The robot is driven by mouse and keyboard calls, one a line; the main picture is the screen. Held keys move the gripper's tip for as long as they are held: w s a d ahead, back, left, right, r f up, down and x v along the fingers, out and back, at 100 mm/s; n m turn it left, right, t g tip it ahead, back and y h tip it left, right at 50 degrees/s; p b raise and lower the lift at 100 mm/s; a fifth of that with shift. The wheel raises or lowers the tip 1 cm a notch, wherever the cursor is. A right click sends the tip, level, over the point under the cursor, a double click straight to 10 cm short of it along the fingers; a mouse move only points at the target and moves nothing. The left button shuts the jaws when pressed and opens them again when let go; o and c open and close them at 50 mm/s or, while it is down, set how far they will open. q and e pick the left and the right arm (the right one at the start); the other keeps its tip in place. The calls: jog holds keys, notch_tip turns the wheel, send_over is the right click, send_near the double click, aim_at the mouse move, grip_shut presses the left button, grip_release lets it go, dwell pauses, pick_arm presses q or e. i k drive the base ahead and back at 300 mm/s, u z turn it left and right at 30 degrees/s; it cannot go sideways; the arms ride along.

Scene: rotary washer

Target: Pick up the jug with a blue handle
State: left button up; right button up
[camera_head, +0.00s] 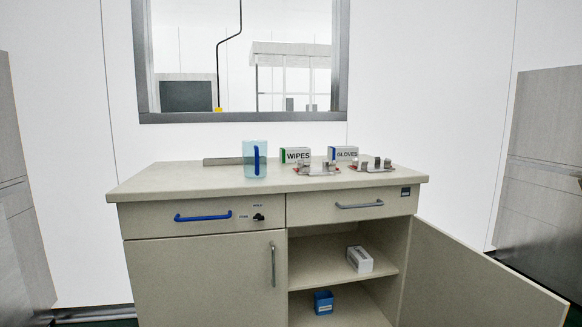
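The jug (249,160) is a clear, light-blue vessel standing upright on the cabinet's countertop, left of the middle. Its blue handle (257,160) faces toward me, slightly right of the jug's centre. Nothing touches the jug from the front. Neither of my grippers shows in the head view, so their state cannot be seen.
The lower right cabinet door (470,275) hangs open toward me. A window (240,117) is behind.

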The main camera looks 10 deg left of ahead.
aim_at(256, 160)
jog(key=z, duration=0.65)
jog(key=i, duration=1.25)
jog(key=u, duration=0.3)
